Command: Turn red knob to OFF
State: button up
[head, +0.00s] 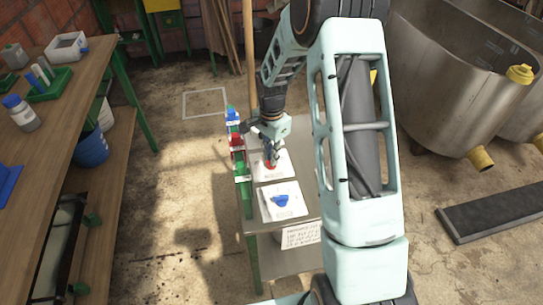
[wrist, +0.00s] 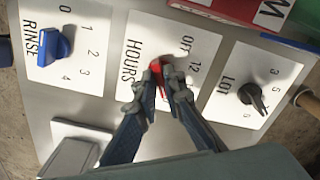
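The red knob (wrist: 157,72) sits on a white plate (wrist: 205,28) marked HOURS, with OFF and 12 printed on its right part in the wrist view. My gripper (wrist: 161,80) has its two fingertips close together on either side of the knob, and red shows between them. The fingers look shut on it. In the head view the knob (head: 271,166) is a small red spot under my gripper (head: 270,155). The fingers cover part of the knob, so I cannot tell exactly which mark it points to.
A blue knob (wrist: 54,45) on a RINSE plate and a black knob (wrist: 254,96) on an LOT plate flank it. A red box (wrist: 240,8) stands close by. A wooden bench (head: 60,120) is at left; metal tubs (head: 435,75) stand at right.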

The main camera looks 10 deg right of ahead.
grip_shut()
jog(key=shift+n, duration=0.4)
jog(key=n+b, duration=0.1)
jog(key=n, duration=0.4)
jog(key=shift+n, duration=0.3)
jog(key=n, duration=1.2)
jog(key=n+p, duration=0.1)
jog(key=n, duration=0.4)
jog(key=shift+n, duration=0.4)
